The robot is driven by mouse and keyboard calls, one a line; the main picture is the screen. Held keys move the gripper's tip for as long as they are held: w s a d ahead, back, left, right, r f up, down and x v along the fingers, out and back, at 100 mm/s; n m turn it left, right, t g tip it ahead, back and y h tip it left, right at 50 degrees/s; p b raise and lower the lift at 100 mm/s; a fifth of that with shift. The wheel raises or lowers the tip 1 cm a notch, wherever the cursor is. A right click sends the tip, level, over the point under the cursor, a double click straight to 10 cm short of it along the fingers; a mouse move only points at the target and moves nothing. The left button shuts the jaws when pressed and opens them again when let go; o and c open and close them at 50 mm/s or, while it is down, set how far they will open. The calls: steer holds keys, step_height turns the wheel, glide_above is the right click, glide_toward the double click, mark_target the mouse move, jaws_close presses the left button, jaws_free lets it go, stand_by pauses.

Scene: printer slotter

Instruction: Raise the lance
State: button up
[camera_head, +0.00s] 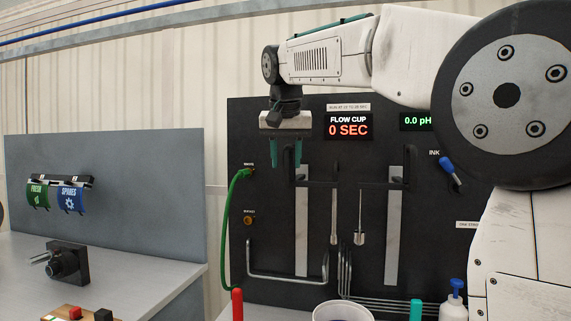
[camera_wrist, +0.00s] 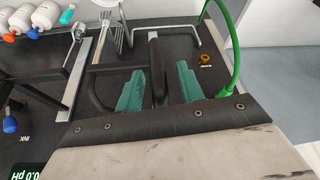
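My gripper (camera_head: 286,152) hangs in front of the upper part of the left vertical rail (camera_head: 301,235) on the black panel. Its teal fingers are apart in the wrist view (camera_wrist: 160,88). A black bar-like handle (camera_wrist: 156,62) shows between them, with gaps on both sides; I cannot tell its exact depth. In the head view a black arm (camera_head: 322,184) reaches right from this rail, and a thin metal rod (camera_head: 334,215) hangs below its end. A similar rod (camera_head: 360,225) hangs from the black arm at the right rail (camera_head: 394,235). No label marks either as the lance.
A green hose (camera_head: 232,225) curves down left of the rail. A wire bracket (camera_head: 285,277) and a wire rack (camera_head: 375,300) stick out low on the panel. The flow cup display (camera_head: 348,126) reads 0 SEC. A white bucket (camera_head: 342,311) and bottle (camera_head: 454,303) stand in front.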

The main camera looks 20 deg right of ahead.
steer(key=v, duration=0.6)
stand_by(0.3)
steer(key=s+a+f+n+g+y, duration=0.2)
steer(key=s+f+n, duration=0.3)
steer(key=s+f, duration=2.7)
step_height(320, 180, down, 3)
steer(key=shift+s+g, duration=0.3)
steer(key=shift+s, duration=0.1)
steer(key=shift+d, duration=0.1)
